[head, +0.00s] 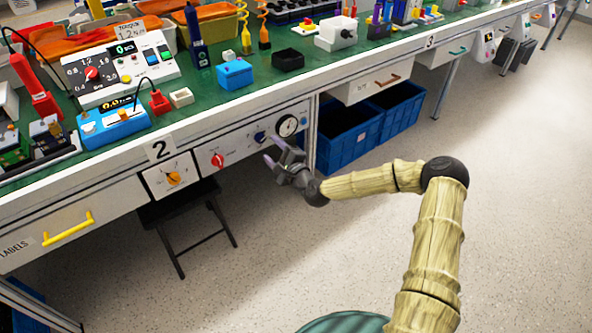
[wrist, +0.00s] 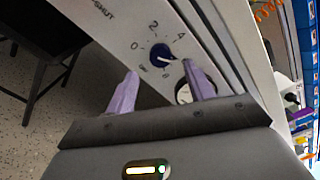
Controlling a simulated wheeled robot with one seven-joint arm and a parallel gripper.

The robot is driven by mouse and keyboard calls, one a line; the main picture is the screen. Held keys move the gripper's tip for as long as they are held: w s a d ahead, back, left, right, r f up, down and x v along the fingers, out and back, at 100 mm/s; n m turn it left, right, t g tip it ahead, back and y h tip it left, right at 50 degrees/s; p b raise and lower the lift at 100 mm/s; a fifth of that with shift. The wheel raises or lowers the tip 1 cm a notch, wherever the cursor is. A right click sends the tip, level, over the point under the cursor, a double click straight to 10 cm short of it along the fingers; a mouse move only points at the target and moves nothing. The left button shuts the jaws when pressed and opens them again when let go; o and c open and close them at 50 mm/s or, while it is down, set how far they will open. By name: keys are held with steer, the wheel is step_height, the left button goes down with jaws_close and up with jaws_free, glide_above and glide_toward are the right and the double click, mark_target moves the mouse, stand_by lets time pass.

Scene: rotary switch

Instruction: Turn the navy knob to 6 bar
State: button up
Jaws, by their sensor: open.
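The navy knob (head: 260,136) is on the white panel under the bench, just left of a round gauge (head: 287,126). In the wrist view the knob (wrist: 160,51) sits inside a printed scale with 0, 2, 4 and what looks like a 6. Its white mark seems to point to the lower right, between 4 and 6, but it is small. My gripper (head: 272,150) is in front of the panel near the knob. In the wrist view its purple fingers (wrist: 160,72) are spread, with the knob ahead of the gap, apart from both.
A red knob (head: 217,160) and an orange knob (head: 173,179) are further left on the under-bench panels. The gauge (wrist: 183,93) is partly behind the right finger in the wrist view. A black stool (head: 190,220) stands below; blue crates (head: 348,145) are right.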

steer(key=p+v, duration=0.2)
steer(key=v, duration=1)
